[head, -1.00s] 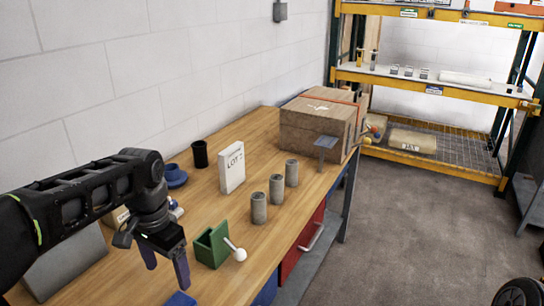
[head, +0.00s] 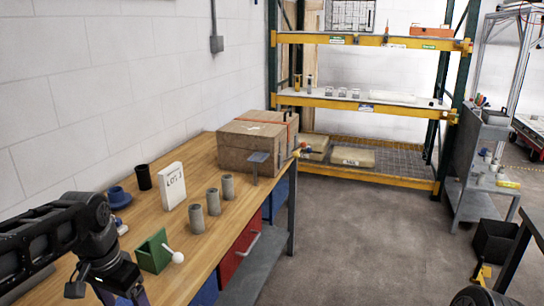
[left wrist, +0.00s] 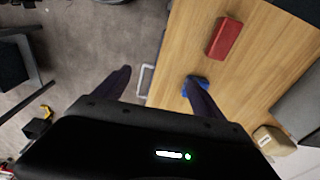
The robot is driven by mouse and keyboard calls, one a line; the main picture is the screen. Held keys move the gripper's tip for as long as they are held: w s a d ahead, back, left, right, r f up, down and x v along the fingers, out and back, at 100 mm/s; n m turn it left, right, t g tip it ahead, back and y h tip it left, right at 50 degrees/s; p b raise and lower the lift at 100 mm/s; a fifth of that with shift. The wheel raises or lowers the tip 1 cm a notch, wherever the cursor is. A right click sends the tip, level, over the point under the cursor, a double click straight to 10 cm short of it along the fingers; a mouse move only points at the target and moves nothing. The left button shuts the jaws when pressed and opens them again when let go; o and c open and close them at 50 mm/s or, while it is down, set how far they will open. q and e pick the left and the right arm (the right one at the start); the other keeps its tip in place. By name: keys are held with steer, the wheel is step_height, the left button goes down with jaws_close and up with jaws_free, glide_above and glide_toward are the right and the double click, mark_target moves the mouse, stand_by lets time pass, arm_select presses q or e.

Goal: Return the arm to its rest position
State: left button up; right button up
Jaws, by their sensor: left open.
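My left arm comes in from the left over the wooden workbench (head: 228,203) in the head view. Its left gripper (head: 125,296) is at the lower left, its fingers cut off by the bottom edge. In the left wrist view the two dark fingers of the gripper (left wrist: 158,84) are spread wide with nothing between them. One finger is over the bench and partly covers a small blue object (left wrist: 203,82); the other is over the floor.
A green holder (head: 153,252) with a white-knobbed lever stands near the gripper. Several grey cylinders (head: 213,202), a white LOT box (head: 172,186), a black cup (head: 143,177) and a cardboard box (head: 245,147) stand beyond. A red block (left wrist: 225,38) lies on the bench.

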arm_select(q)
steer(key=w+d+f+n+t+h, duration=0.15)
steer(key=w+d+f+t, duration=0.25)
steer(key=w+d+f, duration=0.4)
steer(key=d+f+n+h, duration=0.1)
steer(key=d+f, duration=0.3)
steer(key=f, duration=0.3)
steer(key=d+f+n+h, duration=0.1)
steer(key=d+f, duration=0.3)
steer(key=f, duration=0.4)
steer(key=s+d+f+g, duration=0.2)
steer(key=s+d+f, duration=0.2)
steer(key=s+f, duration=0.4)
steer(key=s+d+f+n+g, duration=0.1)
steer(key=s+d+f, duration=0.3)
steer(key=s+f, duration=0.5)
steer(key=s+g, duration=0.1)
steer(key=s, duration=0.6)
steer(key=shift+d+f+g+h, duration=0.15)
steer(key=shift+d+g+h, duration=0.1)
steer(key=shift+g+h, duration=0.1)
arm_select(e)
steer(key=shift+w+a, duration=0.1)
steer(key=shift+o, duration=0.6)
arm_select(q)
steer(key=shift+c, duration=0.2)
arm_select(e)
steer(key=shift+c, duration=0.3)
